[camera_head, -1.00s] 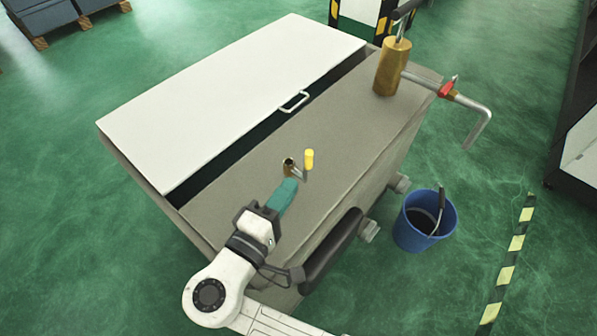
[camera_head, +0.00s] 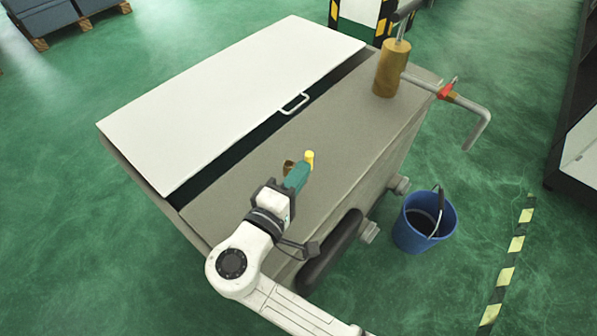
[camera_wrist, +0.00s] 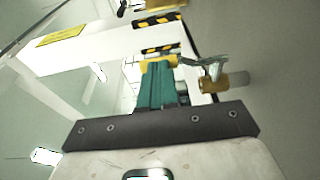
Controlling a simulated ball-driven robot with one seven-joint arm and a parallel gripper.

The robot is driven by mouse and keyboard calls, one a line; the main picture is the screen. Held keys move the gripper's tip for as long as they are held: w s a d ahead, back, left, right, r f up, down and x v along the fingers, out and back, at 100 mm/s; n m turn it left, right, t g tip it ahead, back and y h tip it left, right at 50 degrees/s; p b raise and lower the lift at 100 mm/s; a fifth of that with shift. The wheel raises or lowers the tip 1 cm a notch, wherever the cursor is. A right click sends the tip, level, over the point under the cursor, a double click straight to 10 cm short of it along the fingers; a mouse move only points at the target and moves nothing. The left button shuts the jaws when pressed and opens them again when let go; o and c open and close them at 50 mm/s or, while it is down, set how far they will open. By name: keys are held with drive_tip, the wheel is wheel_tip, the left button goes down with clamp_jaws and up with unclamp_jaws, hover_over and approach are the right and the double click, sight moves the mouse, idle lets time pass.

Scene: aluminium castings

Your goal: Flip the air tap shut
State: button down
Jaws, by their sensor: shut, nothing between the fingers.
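A small tap stands on the grey top of the machine, with a brass body (camera_head: 288,167) and a cranked metal lever ending in a yellow grip (camera_head: 310,155). My gripper (camera_head: 302,168) is shut and empty. Its teal fingertips are right at the yellow grip and hide most of the lever in the head view. In the wrist view, the yellow grip (camera_wrist: 160,61) lies across the tips of my fingers (camera_wrist: 158,72); I cannot tell whether they touch. The silver lever (camera_wrist: 214,68) and brass body (camera_wrist: 212,86) show to the right of the fingers.
A white lid (camera_head: 230,95) with a handle covers the machine's left part. A brass cylinder (camera_head: 392,70) and a bent pipe with a red fitting (camera_head: 446,90) stand at the far right corner. A blue bucket (camera_head: 424,222) is on the floor at right.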

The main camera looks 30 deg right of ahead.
sight(310, 158)
drive_tip(key=d+r+g+y+p, duration=0.1)
drive_tip(key=p, duration=0.3)
drive_tip(key=w+d+r+y+p, duration=0.1)
drive_tip(key=y+p, duration=0.1)
drive_tip(key=p, duration=0.2)
drive_tip(key=shift+d+m+g+y, duration=0.3)
drive_tip(key=shift+d+m+g, duration=0.1)
drive_tip(key=shift+w+d+f+m+g+y+p, duration=0.3)
drive_tip(key=shift+d+f+g+y+p, duration=0.5)
drive_tip(key=shift+d+y+p, duration=1.3)
drive_tip(key=shift+w+d+f+m+g+y+p, duration=0.1)
drive_tip(key=shift+w+d+f+g+y+p, duration=0.75)
drive_tip(key=shift+p, duration=2.4)
drive_tip(key=shift+w+d+f+m+g+y+p, duration=0.2)
drive_tip(key=shift+d+f+y+p, duration=0.75)
drive_tip(key=shift+y+p, duration=1.5)
drive_tip(key=shift+s+f+h, duration=0.1)
drive_tip(key=shift+s+h, duration=0.05)
drive_tip(key=shift+h, duration=0.15)
drive_tip(key=shift+s+f, duration=0.1)
drive_tip(key=shift+f, duration=0.15)
